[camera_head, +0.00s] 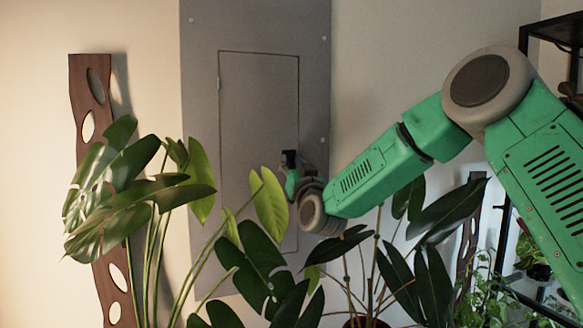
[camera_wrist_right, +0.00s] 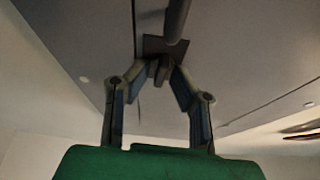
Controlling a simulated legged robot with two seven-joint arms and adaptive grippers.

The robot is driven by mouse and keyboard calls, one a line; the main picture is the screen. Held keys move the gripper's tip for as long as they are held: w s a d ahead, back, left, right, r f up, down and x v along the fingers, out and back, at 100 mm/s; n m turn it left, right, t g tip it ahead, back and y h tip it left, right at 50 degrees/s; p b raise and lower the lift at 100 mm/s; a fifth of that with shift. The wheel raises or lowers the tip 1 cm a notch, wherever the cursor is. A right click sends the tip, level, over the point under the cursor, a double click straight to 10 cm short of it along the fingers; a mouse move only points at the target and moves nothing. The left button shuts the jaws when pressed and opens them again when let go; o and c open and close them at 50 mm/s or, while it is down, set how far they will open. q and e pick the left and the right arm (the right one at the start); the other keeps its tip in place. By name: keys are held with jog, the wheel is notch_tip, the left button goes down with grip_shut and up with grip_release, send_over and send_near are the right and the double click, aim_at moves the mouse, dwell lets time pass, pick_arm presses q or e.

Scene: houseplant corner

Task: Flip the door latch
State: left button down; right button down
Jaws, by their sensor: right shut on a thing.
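A grey metal panel (camera_head: 228,30) hangs on the wall, with a narrow door (camera_head: 245,110) outlined in it. The small dark latch (camera_head: 289,156) sits at the door's right edge, partly hidden by my gripper. In the right wrist view the latch (camera_wrist_right: 166,47) shows as a dark square plate with a rod-like part. My right gripper (camera_head: 291,178) is at the latch, and its fingers (camera_wrist_right: 163,74) are closed on a small part of it. The exact contact is dim. My left gripper is not in view.
A large potted plant with broad leaves (camera_head: 135,190) stands in front of the panel, below and left of my right gripper. More dark leaves (camera_head: 430,280) lie below my right arm. A wavy wooden board (camera_head: 88,80) is at left, and a black shelf (camera_head: 555,30) is at right.

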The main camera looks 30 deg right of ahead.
jog(key=m+g+h+b, duration=0.1)
jog(key=m+h+b, duration=0.1)
jog(key=m, duration=0.3)
jog(key=shift+h, duration=0.3)
jog(key=m+g+h+b, duration=0.1)
jog(key=m, duration=0.2)
jog(key=shift+d+m+b, duration=0.1)
jog(key=shift+m+b, duration=0.25)
jog(key=shift+m, duration=0.05)
jog(key=m+g+h+b, duration=0.1)
jog(key=m, duration=0.2)
jog(key=shift+m+g, duration=0.3)
jog(key=m+g, duration=0.2)
jog(key=m, duration=0.3)
jog(key=shift+h+b, duration=0.4)
jog(key=shift+f+m+g+y, duration=0.15)
jog(key=shift+m+g, duration=0.2)
jog(key=shift+m, duration=0.6)
jog(key=shift+m+g+y, duration=0.15)
jog(key=shift+m+g, duration=0.2)
jog(key=shift+m, duration=0.6)
jog(key=shift+s, duration=0.1)
jog(key=c, duration=1.7)
grip_release()
jog(key=shift+d, duration=0.25)
